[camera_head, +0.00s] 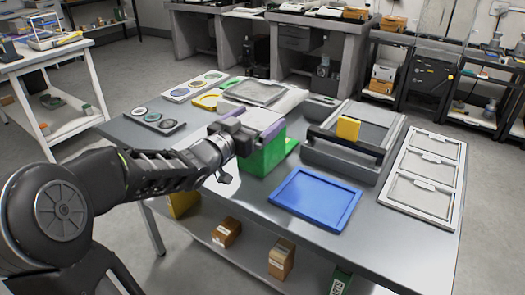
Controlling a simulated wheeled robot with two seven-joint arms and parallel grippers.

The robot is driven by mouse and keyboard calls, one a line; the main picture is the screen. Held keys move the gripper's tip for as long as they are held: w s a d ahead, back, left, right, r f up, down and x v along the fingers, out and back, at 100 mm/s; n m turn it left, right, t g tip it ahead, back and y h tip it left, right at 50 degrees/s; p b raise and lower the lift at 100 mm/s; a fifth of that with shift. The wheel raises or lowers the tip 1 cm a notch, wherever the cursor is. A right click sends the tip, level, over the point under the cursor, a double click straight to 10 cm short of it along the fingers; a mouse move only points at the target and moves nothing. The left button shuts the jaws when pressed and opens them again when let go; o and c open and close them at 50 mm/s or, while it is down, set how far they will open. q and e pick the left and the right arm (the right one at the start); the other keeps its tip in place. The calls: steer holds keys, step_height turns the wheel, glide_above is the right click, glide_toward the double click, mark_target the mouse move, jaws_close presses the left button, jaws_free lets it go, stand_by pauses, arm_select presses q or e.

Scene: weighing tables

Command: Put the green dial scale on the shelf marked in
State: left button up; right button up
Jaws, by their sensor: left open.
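The green dial scale (272,158) stands on the grey table (235,205), left of the middle of its top. Its green body shows below and to the right of my left gripper. The dial face cannot be seen. My left gripper (248,127) reaches in from the left and is open, with its purple-padded fingers at the scale's upper part. Whether the pads touch the scale cannot be told. My right gripper is not in view. No shelf label reading "in" can be made out.
A blue tray (315,199) lies in front of the scale. A grey toolbox-like tray (345,158) with a yellow block (348,129) stands to the right. A white three-part frame (425,172) lies at the right edge. Boxes (281,258) sit on the lower shelf. Dark shelving (432,90) stands behind.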

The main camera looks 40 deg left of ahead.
arm_select(q)
steer(key=shift+w, duration=1.25)
steer(key=shift+c, duration=0.2)
steer(key=c, duration=1.8)
steer(key=shift+r, duration=0.15)
steer(key=shift+c, duration=0.6)
step_height(320, 180, up, 10)
steer(key=p, duration=0.2)
steer(key=shift+p, duration=0.4)
